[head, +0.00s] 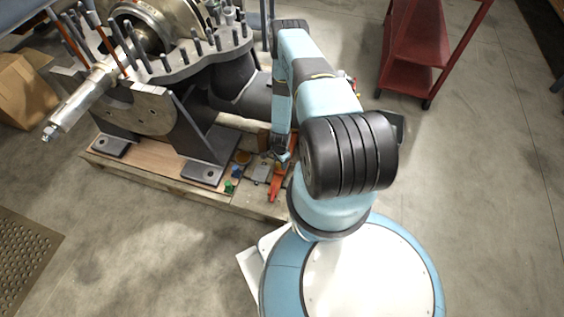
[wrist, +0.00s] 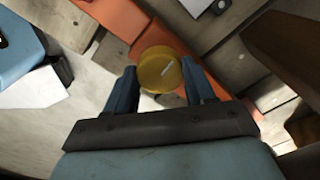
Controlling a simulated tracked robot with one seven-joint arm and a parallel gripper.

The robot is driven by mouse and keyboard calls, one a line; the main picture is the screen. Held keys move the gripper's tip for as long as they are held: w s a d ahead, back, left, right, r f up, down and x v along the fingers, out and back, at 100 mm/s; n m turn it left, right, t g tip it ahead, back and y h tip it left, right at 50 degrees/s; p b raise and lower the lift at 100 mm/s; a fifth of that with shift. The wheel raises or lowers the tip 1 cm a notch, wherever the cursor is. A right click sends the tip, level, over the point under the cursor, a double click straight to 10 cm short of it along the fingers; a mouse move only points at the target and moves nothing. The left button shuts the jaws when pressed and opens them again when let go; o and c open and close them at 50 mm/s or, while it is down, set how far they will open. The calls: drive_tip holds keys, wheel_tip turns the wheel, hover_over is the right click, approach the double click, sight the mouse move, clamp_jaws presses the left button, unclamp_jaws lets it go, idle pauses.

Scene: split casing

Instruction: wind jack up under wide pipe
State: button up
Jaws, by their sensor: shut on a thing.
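The orange jack (head: 275,187) lies low on the wooden pallet beside the casing, partly hidden by my arm. In the wrist view its orange body (wrist: 122,18) runs beneath a round yellow knob (wrist: 160,70). My gripper (wrist: 162,83) has its two dark blue fingers on either side of the knob and is shut on it. In the head view my gripper (head: 281,157) is small and mostly covered by my arm. The wide dark pipe (head: 243,92) comes off the casing to the left of my arm. The jack's top and any contact with the pipe are hidden.
The casing's grey support foot (head: 204,172) stands left of the jack. Small green (head: 229,187) and blue pieces lie near it on the pallet (head: 255,205). A red cart (head: 412,60) stands at the upper right. The floor at right is clear.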

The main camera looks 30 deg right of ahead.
drive_tip(key=n, duration=0.4)
drive_tip(key=shift+d+n, duration=0.1)
drive_tip(key=shift+n, duration=0.2)
drive_tip(key=n, duration=0.3)
drive_tip(key=shift+w+n, duration=0.1)
drive_tip(key=shift+n, duration=0.3)
drive_tip(key=n, duration=0.3)
drive_tip(key=shift+n, duration=2)
drive_tip(key=o, duration=1)
drive_tip(key=shift+o, duration=0.2)
